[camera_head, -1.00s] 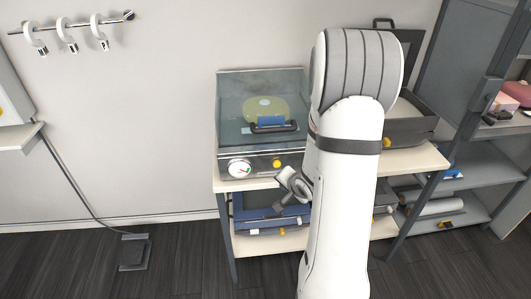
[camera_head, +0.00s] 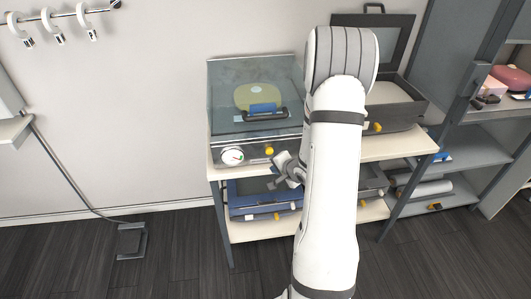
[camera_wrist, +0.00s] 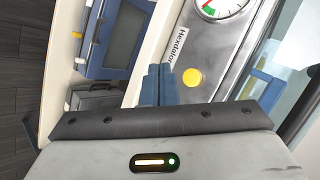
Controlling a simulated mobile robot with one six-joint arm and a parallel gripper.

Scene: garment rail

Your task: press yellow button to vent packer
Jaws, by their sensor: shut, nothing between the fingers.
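The packer (camera_head: 222,128) is a grey machine with a clear lid, standing on the cream shelf top. Its yellow button (camera_head: 269,150) is on the front panel, right of a round gauge. The button (camera_wrist: 193,78) also shows in the wrist view, just right of my fingertips. The fingers appear apart from the button, but the depth gap is hard to judge.
The gauge (camera_head: 232,156) sits left of the button. A blue case (camera_head: 245,207) lies on the lower shelf beneath my gripper. A dark open case (camera_head: 400,118) with a yellow knob stands right of the packer, partly behind my arm. A grey shelving unit (camera_head: 470,155) is farther right.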

